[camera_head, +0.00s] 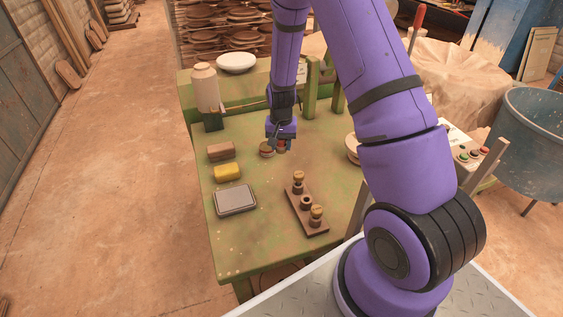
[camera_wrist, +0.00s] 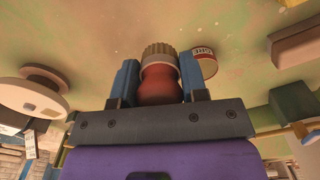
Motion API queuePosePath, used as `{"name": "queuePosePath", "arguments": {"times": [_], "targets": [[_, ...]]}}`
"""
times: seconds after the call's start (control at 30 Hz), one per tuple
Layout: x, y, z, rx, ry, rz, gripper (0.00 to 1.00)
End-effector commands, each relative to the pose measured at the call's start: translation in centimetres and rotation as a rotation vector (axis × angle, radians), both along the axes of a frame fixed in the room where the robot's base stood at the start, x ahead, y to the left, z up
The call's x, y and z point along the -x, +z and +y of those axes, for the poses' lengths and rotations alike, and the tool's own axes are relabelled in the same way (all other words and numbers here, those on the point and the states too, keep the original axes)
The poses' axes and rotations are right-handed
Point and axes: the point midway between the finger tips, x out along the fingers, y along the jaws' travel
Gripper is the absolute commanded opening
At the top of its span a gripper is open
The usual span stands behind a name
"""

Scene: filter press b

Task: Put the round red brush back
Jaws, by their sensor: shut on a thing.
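The round red brush (camera_wrist: 160,84) has a red waisted handle and a tan ribbed end that points away from my wrist. My gripper (camera_head: 280,143) is shut on it, with one blue finger on each side of the handle. In the head view only a bit of the red brush (camera_head: 283,146) shows below my gripper, over the green table (camera_head: 245,252). A dark wooden rack (camera_head: 309,222) lies nearer the front.
A small round tin (camera_head: 266,149) stands just left of my gripper. A brown block (camera_head: 220,151), a yellow sponge (camera_head: 228,172) and a grey pad (camera_head: 235,200) lie along the left. A pale round object (camera_head: 353,148) is at right. The table's front left is clear.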

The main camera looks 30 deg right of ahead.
Motion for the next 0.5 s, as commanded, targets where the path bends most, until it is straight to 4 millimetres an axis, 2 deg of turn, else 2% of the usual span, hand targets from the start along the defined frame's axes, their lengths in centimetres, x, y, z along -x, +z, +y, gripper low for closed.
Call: {"name": "queuePosePath", "arguments": {"times": [0.2, 0.5], "targets": [[0.1, -3.7, 0.0, 0.0, 0.0, 0.004, 0.18], [0.0, -6.0, 0.0, 0.0, 0.001, 0.002, 0.18]]}}
